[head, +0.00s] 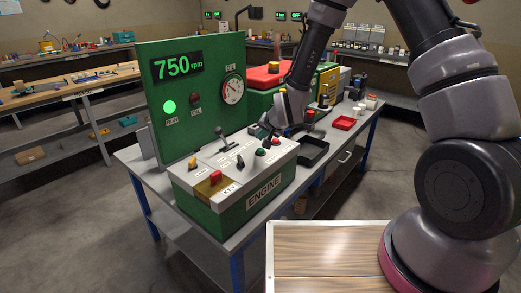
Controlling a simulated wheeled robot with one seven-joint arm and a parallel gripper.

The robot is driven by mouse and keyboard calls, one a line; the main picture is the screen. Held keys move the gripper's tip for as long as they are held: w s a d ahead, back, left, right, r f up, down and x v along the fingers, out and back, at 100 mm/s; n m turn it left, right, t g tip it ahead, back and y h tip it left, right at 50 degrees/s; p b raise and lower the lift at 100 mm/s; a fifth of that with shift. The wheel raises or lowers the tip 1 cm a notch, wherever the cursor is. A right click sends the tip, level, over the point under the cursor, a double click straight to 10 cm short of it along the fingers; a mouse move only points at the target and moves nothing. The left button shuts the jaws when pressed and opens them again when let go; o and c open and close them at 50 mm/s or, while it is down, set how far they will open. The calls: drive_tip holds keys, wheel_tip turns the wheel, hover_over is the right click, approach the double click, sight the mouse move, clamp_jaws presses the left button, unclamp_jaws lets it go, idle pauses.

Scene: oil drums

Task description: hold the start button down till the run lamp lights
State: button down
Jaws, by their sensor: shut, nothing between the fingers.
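The green engine box (243,205) stands on a grey bench, with a pale sloped top of controls. A green button (262,152), which looks like the start button, is at the right of that top; its label is too small to read. My gripper (270,138) is shut and empty, its tips just above or at this button; I cannot tell whether they touch or press it. The run lamp (169,107) on the upright green panel (190,135) glows bright green. The display (178,66) above it reads 750 rpm.
Beside the button is a red button (275,144). The top also carries a lever (222,138), a yellow switch (193,162) and a red key (215,177). A dark oil lamp (195,99) and gauge (232,90) are on the panel. A black tray (312,151) lies right of the box.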

sight(261, 152)
drive_tip(key=shift+r, duration=1.55)
drive_tip(key=s+d+r+h, duration=0.1)
drive_tip(key=s+d+r, duration=0.2)
drive_tip(key=d+r, duration=0.65)
drive_tip(key=s+d+r+h, duration=0.15)
drive_tip(key=d+r, duration=0.45)
drive_tip(key=r, duration=0.6)
drive_tip(key=s+d+r, duration=0.3)
drive_tip(key=s, duration=0.4)
drive_tip(key=s+d+r, duration=0.3)
drive_tip(key=s+d, duration=0.1)
drive_tip(key=s, duration=0.3)
drive_tip(key=s+d+r+g, duration=0.1)
drive_tip(key=s+d+r, duration=0.2)
drive_tip(key=s, duration=0.4)
drive_tip(key=shift+s+d+r+m, duration=0.2)
drive_tip(key=shift+d+r+m, duration=0.2)
drive_tip(key=shift+d, duration=0.2)
